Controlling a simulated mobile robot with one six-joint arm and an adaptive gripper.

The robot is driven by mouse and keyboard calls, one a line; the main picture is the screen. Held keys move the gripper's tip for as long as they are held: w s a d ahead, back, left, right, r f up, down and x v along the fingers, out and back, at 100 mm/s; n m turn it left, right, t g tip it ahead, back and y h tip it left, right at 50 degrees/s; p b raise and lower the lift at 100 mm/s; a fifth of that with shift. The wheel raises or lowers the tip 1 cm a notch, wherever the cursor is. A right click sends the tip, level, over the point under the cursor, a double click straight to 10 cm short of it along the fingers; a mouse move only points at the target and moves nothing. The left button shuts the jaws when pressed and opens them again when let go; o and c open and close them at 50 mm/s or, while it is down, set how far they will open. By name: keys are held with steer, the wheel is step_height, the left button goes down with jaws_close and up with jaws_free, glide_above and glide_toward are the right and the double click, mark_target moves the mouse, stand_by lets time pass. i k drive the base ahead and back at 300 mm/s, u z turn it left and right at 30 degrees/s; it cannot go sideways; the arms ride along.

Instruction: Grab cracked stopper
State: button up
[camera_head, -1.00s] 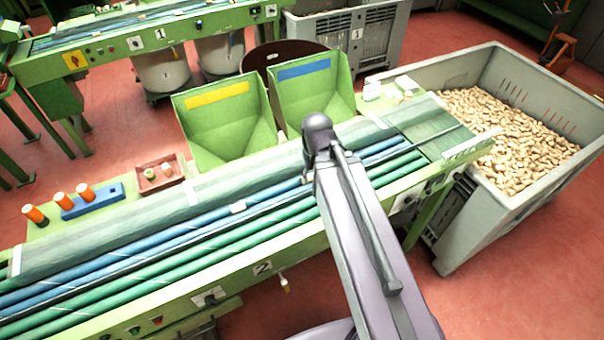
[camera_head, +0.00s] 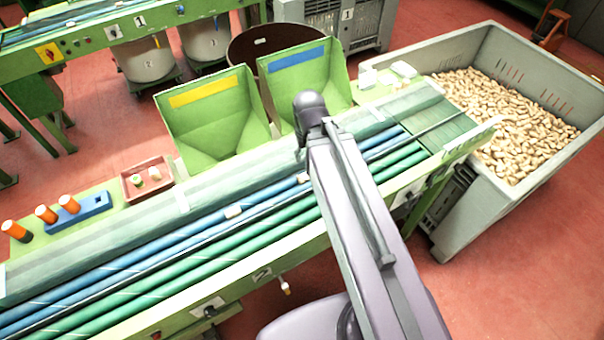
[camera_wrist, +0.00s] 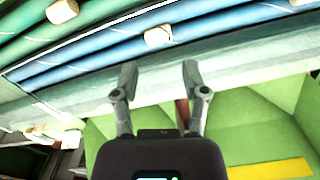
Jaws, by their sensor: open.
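A cork stopper (camera_head: 233,211) lies on the blue rollers of the sorting table in the head view. Another pale stopper (camera_head: 303,177) shows beside my arm. In the wrist view, one stopper (camera_wrist: 158,37) lies on the blue rollers beyond my fingertips, another stopper (camera_wrist: 62,11) lies on a green roller, and a third is cut by the top right edge. I cannot make out a crack on any of them. My gripper (camera_wrist: 160,75) is open and empty, its fingers apart and short of the nearest stopper. It is hidden in the head view.
A yellow-marked green chute (camera_head: 213,115) and a blue-marked chute (camera_head: 310,85) stand behind the rollers. A small reddish tray (camera_head: 128,195) and a blue block (camera_head: 85,211) with orange-topped cylinders sit at left. A grey crate (camera_head: 470,210) of corks stands right.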

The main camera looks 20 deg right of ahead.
mark_target(303, 177)
steer(key=z, duration=1.75)
steer(key=k, duration=1.15)
